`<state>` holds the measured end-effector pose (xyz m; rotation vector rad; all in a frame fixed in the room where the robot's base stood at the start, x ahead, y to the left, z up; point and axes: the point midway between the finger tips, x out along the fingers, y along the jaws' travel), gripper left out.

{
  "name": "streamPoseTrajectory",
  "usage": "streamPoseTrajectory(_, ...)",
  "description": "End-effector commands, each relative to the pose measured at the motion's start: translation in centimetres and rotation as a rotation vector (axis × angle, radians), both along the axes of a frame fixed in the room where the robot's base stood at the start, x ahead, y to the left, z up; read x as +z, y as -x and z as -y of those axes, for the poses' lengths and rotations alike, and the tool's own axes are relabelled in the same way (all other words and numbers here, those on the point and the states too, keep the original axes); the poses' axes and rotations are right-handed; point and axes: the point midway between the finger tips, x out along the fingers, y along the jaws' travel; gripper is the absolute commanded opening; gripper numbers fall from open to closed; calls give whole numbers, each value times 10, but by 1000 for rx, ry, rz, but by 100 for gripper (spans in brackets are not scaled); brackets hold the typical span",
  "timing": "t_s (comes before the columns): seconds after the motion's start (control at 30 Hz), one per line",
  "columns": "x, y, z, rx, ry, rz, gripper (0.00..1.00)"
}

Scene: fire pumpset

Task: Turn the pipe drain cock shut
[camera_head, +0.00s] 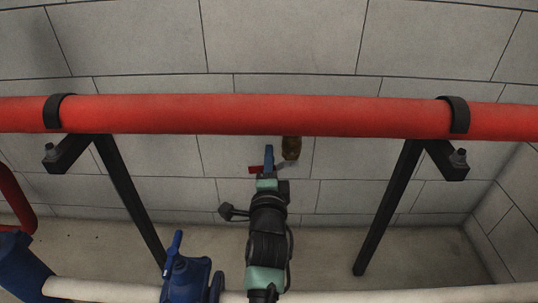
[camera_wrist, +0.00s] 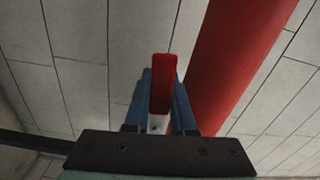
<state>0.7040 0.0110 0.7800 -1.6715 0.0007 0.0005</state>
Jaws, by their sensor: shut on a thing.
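The drain cock's brass body (camera_head: 291,148) hangs just below the red pipe (camera_head: 350,117) in the head view. Its red lever (camera_head: 255,169) shows as a small piece left of my blue fingers. In the wrist view the red lever (camera_wrist: 163,85) stands between the two blue fingers. My gripper (camera_head: 268,152) is below the pipe, just left of the brass body, and shut on the lever. The fingers (camera_wrist: 163,76) lie along both sides of it. The brass body is out of sight in the wrist view, and the lever's joint with it is hidden.
Black brackets (camera_head: 130,195) (camera_head: 388,205) carry the pipe on both sides of my arm. A blue valve (camera_head: 187,278) and a pale pipe (camera_head: 420,295) lie low in front. A block wall (camera_head: 300,45) stands close behind the pipe.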

Motion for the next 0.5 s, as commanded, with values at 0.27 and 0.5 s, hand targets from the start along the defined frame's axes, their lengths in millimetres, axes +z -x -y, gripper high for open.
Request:
streamPoseTrajectory(0.27,6,0,0,1,-97,-1,0)
streamPoseTrajectory(0.5,6,0,1,0,-120,0,0)
